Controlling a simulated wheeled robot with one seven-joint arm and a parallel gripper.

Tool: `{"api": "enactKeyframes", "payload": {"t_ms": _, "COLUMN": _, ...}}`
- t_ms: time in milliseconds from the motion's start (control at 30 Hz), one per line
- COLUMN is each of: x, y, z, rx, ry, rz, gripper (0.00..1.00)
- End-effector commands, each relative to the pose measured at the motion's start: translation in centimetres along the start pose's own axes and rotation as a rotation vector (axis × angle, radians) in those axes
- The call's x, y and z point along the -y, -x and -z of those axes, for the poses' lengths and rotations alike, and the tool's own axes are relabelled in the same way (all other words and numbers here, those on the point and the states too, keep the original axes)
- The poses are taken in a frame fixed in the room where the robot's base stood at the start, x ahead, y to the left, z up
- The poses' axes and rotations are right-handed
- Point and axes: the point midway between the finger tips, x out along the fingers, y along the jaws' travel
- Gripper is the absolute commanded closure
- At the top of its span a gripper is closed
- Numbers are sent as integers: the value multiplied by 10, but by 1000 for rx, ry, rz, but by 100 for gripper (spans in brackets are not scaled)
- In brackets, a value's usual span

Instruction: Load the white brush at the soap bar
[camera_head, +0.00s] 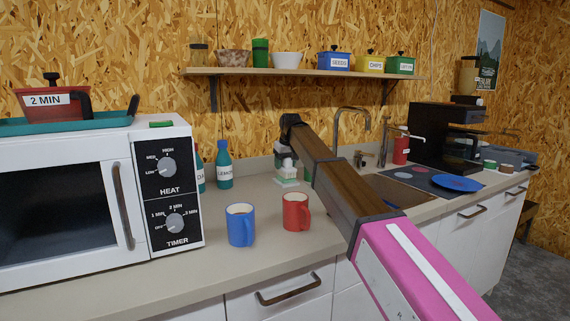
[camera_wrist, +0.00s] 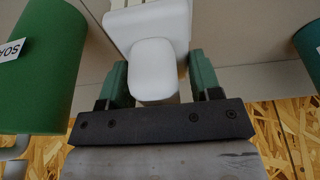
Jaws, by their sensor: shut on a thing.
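The white brush (camera_wrist: 155,60) is between the two green fingers of my gripper (camera_wrist: 155,85), which is shut on it; its block and the edge of pale bristles show at the top of the wrist view. In the head view my gripper (camera_head: 285,160) is above the counter behind the mugs, partly hidden by my arm. A small pale green and white thing (camera_head: 287,182), perhaps the soap bar on a dish, lies just below it. I cannot tell whether the brush touches it. A green container (camera_wrist: 35,65) with a label starting "SO" stands left in the wrist view.
A blue mug (camera_head: 240,226) and a red mug (camera_head: 296,212) stand in front of my gripper. A teal bottle (camera_head: 224,168) and the microwave (camera_head: 100,195) are to the left. The sink tap (camera_head: 350,125) is behind my arm. A loaded shelf (camera_head: 290,71) hangs above.

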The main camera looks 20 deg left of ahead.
Motion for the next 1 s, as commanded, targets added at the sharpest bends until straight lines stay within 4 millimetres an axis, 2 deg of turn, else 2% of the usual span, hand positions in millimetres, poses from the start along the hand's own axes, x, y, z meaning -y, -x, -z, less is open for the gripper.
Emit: {"api": "enactKeyframes", "payload": {"t_ms": 1000, "x": 0, "y": -6, "z": -2, "rx": 0, "ry": 0, "rz": 0, "gripper": 61}}
